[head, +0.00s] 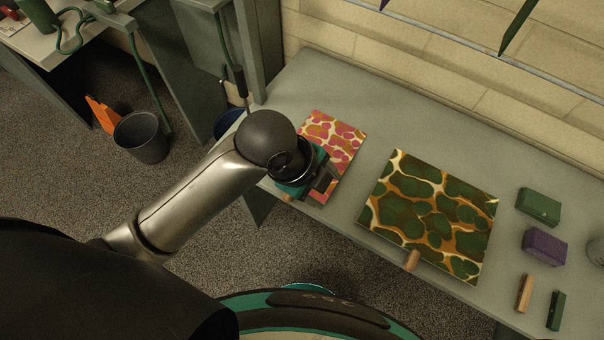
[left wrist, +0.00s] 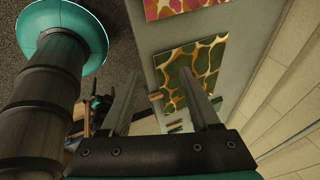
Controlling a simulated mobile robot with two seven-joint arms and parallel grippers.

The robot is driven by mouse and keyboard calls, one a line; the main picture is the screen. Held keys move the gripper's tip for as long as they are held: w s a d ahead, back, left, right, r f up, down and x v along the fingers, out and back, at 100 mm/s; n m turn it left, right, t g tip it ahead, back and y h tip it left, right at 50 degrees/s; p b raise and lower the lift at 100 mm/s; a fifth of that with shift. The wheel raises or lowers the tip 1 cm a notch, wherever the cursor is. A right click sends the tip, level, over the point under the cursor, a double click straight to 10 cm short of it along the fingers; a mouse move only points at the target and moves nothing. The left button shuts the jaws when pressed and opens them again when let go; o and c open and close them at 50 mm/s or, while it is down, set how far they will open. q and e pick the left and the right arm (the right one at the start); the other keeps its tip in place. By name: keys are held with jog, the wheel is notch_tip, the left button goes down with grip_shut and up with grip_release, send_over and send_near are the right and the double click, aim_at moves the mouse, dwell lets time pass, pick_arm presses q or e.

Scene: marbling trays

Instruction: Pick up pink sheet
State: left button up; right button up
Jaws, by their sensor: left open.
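The pink sheet (head: 338,140), patterned in pink, orange and cream, lies flat on the grey bench at its left part. My left gripper and wrist cover part of its near left side in the head view. Part of the sheet also shows at the top edge of the left wrist view (left wrist: 174,7). My left gripper (head: 325,184) is open and empty, over the near part of the sheet. Its two fingers stand apart in the left wrist view (left wrist: 158,100), with no sheet between them. The height above the sheet is hard to tell. My right gripper is out of view.
A green and orange marbled sheet (head: 430,212) lies right of the pink one, with a wooden piece (head: 412,260) at its near edge. Green (head: 538,206) and purple (head: 544,246) blocks sit farther right. A brick wall backs the bench (head: 320,80). A dark bin (head: 142,137) stands on the floor.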

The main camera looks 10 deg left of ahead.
pick_arm(q)
jog(key=w+a+f+m+g+y, duration=0.15)
jog(key=a+m, duration=0.25)
jog(key=m, duration=0.5)
jog(key=w+a+m+g+y, duration=0.1)
jog(key=w+a+m+y, duration=0.25)
jog(key=m, duration=0.45)
jog(key=shift+h, duration=0.4)
jog(key=f+b, duration=0.1)
jog(key=f, duration=0.2)
jog(key=f+b, duration=0.1)
jog(key=f, duration=0.2)
jog(key=f+b, duration=0.1)
jog(key=f, duration=0.2)
jog(key=shift+a, duration=0.25)
jog(key=shift+w+f+b, duration=0.1)
jog(key=shift+f+b, duration=0.8)
jog(key=shift+f, duration=1.8)
jog(key=shift+c, duration=0.2)
grip_shut()
